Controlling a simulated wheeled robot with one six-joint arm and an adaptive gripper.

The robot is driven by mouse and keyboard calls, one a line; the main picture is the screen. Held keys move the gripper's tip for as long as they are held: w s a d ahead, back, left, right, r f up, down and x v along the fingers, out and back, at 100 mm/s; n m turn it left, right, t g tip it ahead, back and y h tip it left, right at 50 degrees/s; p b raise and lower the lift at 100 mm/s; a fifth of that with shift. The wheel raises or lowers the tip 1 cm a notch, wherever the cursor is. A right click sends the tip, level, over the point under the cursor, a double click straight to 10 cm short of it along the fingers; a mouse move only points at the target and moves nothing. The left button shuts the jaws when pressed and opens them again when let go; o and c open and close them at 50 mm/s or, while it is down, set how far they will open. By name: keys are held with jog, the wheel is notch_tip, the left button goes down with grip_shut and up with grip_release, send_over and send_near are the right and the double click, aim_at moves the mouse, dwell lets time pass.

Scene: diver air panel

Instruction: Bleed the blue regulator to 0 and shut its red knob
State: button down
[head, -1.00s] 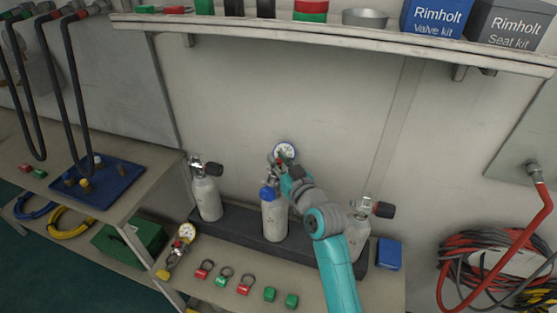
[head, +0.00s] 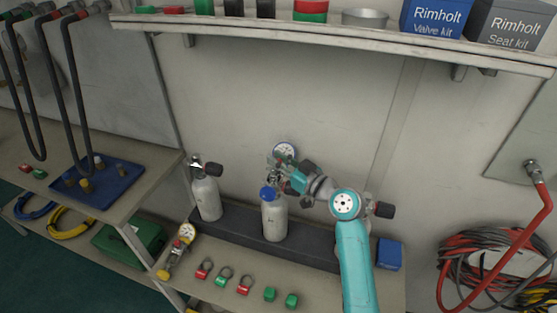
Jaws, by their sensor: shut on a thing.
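The blue regulator (head: 268,193) sits on top of the middle grey cylinder (head: 274,221), which stands upright in the dark rack. Its round white gauge (head: 285,150) faces me above the valve; the needle is too small to read. My gripper (head: 285,184) comes from the right and is shut at the regulator's right side. A trace of red shows between its fingertips, seemingly the red knob, which the fingers mostly hide.
A left cylinder (head: 207,198) stands in the same rack (head: 310,253); the right one is mostly behind my arm, its black handle (head: 384,210) showing. A yellow gauge tool (head: 177,251), tagged rings and green blocks lie on the bench front. A shelf (head: 340,36) overhangs above.

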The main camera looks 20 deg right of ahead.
jog(key=shift+f+n+g+y, duration=0.1)
jog(key=shift+n+g+y, duration=0.3)
jog(key=shift+y, duration=0.3)
jog(key=c, duration=1)
grip_release()
jog(key=v, duration=1.2)
jog(key=shift+s, duration=0.1)
